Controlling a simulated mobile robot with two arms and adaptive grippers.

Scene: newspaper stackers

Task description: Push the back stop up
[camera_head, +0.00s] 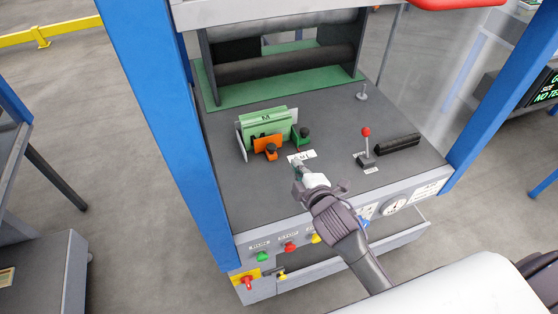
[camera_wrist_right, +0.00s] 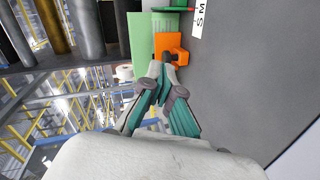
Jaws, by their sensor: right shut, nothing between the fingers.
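A light green upright plate assembly (camera_head: 264,131) stands on the grey machine deck, with a thin grey plate at its left. An orange stop with a black knob (camera_head: 267,146) and a green stop with a black knob (camera_head: 301,137) sit at its front. I cannot tell which piece is the back stop. My right gripper (camera_head: 297,165) is shut and empty, just in front of these stops beside a white label. In the right wrist view, its closed fingertips (camera_wrist_right: 163,65) are close to the orange stop (camera_wrist_right: 170,47); contact is unclear. My left gripper is not in view.
Dark rollers (camera_head: 285,65) lie behind the deck. A red-knobbed lever (camera_head: 366,145) and a black bar (camera_head: 397,144) are to the right. Blue posts (camera_head: 160,110) flank the machine. Coloured buttons (camera_head: 289,247) line its front. The deck's left front (camera_head: 245,205) is clear.

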